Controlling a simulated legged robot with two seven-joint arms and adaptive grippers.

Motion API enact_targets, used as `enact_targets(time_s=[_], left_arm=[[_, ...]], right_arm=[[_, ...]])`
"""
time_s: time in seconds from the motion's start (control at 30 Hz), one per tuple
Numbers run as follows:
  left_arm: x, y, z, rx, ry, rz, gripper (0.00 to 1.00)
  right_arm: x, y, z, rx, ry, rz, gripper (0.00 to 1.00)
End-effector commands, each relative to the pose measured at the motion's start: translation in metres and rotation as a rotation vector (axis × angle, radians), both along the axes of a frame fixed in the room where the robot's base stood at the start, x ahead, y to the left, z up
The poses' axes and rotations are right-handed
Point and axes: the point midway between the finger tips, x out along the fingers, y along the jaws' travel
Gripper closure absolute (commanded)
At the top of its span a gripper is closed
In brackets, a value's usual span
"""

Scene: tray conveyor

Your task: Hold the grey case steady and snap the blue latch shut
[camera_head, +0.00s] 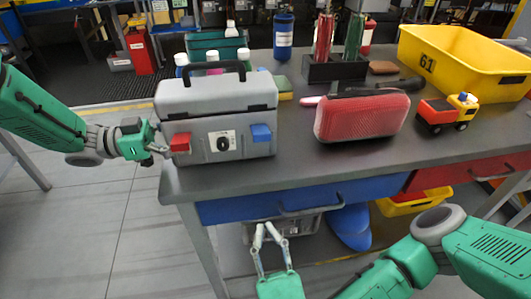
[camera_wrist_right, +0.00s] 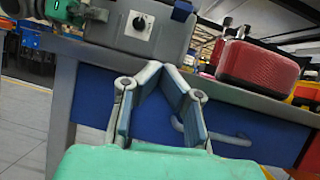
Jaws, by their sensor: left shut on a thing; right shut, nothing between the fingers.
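The grey case (camera_head: 218,97) stands upright on the near left of the table, its black handle on top. A blue latch (camera_head: 261,133) is at the right of its front face and also shows in the right wrist view (camera_wrist_right: 182,10); whether it is fully closed is unclear. A red latch (camera_head: 180,143) is at the left of the front. My left gripper (camera_head: 158,149) is shut on the grey case at its left side, beside the red latch; the exact contact is hard to see. My right gripper (camera_head: 268,230) is shut and empty, below the case, in front of the table (camera_wrist_right: 165,72).
A red rounded case (camera_head: 362,117) and a toy truck (camera_head: 446,112) lie right of the grey case. Behind are a yellow bin (camera_head: 465,60), a dark holder (camera_head: 348,69) and bottles. A blue drawer (camera_head: 345,193) with a protruding handle is under the tabletop near my right gripper.

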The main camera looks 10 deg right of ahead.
Motion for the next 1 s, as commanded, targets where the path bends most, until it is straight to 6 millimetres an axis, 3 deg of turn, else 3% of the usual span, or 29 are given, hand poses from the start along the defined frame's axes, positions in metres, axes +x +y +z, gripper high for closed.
enact_targets(time_s=[0.13,0.57,0.73,1.0], left_arm=[[0.0,0.0,0.0,0.0,0.001,0.001,0.75],[0.0,0.0,0.0,0.0,0.001,0.0,0.75],[0.0,0.0,0.0,0.0,0.001,0.0,0.75],[0.0,-0.001,0.0,-0.001,0.001,-0.001,0.75]], right_arm=[[0.001,-0.017,0.003,0.091,-0.028,-0.047,1.0],[0.006,-0.018,0.006,0.098,-0.031,-0.047,1.0],[0.027,-0.018,0.019,0.096,-0.032,-0.048,1.0],[0.078,-0.018,0.048,0.096,-0.033,-0.048,1.0]])
